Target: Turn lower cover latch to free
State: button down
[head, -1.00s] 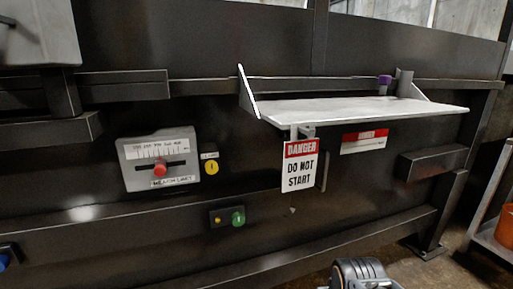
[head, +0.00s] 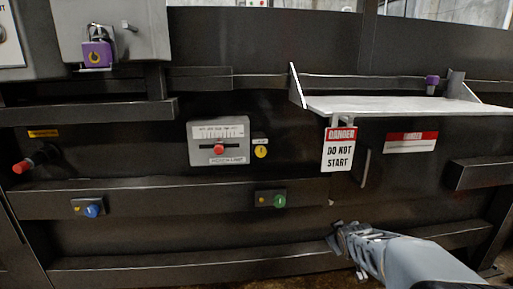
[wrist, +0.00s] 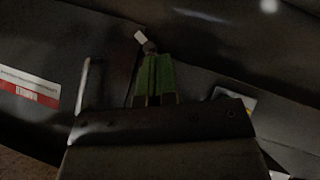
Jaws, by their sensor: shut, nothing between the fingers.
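A small pale tab (head: 331,202), which looks like the lower cover latch, sits on the dark panel below the hanging danger tag. It also shows in the wrist view (wrist: 140,37), just beyond my fingertips. My gripper (head: 338,232) is low in front of the panel, a little below the tab in the head view. In the wrist view its green fingers (wrist: 152,52) are together and empty. I cannot tell whether they touch the tab. A thin upright handle (head: 365,167) stands above and right of the tab; it shows at left in the wrist view (wrist: 88,85).
A white shelf (head: 400,106) juts out above, with the "DO NOT START" tag (head: 339,150) hanging under it. A dark beam (head: 170,200) carries a green knob (head: 279,200) and a blue knob (head: 91,211).

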jog(key=w+d+f+n+t+y, duration=0.2)
jog(key=w+d+n+t, duration=0.1)
jog(key=w, duration=0.7)
jog(key=w+d+f+n+t+y, duration=0.1)
jog(key=w+n+t, duration=0.4)
jog(key=w, duration=0.5)
jog(key=shift+w+d+f+n+y, duration=0.15)
jog(key=shift+d+f+n+y, duration=0.3)
jog(key=shift+d, duration=0.5)
